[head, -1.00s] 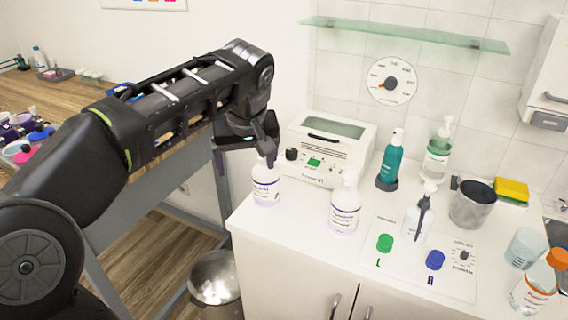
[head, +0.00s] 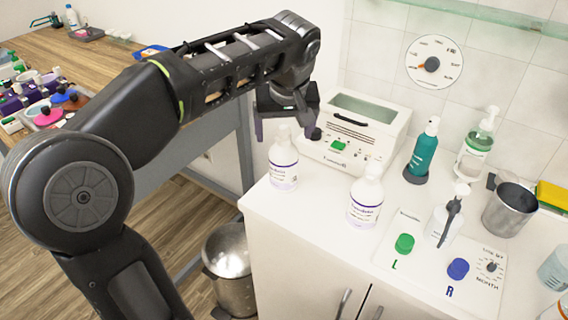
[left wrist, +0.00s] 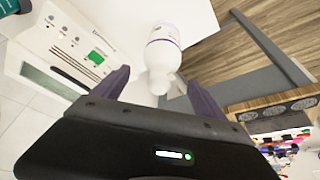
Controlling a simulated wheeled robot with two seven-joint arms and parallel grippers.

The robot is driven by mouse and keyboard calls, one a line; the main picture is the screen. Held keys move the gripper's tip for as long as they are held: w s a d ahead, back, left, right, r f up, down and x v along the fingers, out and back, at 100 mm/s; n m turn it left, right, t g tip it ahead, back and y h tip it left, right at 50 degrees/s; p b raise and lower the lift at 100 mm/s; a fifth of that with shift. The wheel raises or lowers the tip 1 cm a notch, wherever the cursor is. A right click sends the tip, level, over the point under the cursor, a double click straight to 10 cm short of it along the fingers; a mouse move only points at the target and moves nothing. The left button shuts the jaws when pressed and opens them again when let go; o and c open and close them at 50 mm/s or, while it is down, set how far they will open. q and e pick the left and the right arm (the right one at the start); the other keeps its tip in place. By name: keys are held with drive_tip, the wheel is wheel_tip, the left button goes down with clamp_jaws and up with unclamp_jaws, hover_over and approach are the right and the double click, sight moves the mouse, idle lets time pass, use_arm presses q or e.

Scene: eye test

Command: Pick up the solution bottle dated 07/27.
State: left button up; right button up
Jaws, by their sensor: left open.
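Two white bottles with purple-printed labels stand upright on the white counter, a left bottle (head: 283,168) and a right bottle (head: 365,203). Their dates are too small to read. My left gripper (head: 284,128) is open at the left bottle's top, one finger to each side of it in the head view. In the left wrist view, the left bottle (left wrist: 164,48) shows ahead between the open fingers of the left gripper (left wrist: 158,82), its top toward me and its label partly seen. I see no contact. My right gripper is not in view.
A white device (head: 352,130) with a green button stands close behind the bottles. A teal bottle (head: 424,152), a clear pump bottle (head: 474,150) and a metal cup (head: 509,210) stand to the right. Green (head: 404,243) and blue (head: 458,268) knobs are at the front. A metal bin (head: 230,270) stands below on the floor.

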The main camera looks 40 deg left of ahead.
use_arm(q)
drive_tip(key=shift+x, duration=2.65)
drive_tip(key=shift+w+r, duration=0.1)
clamp_jaws()
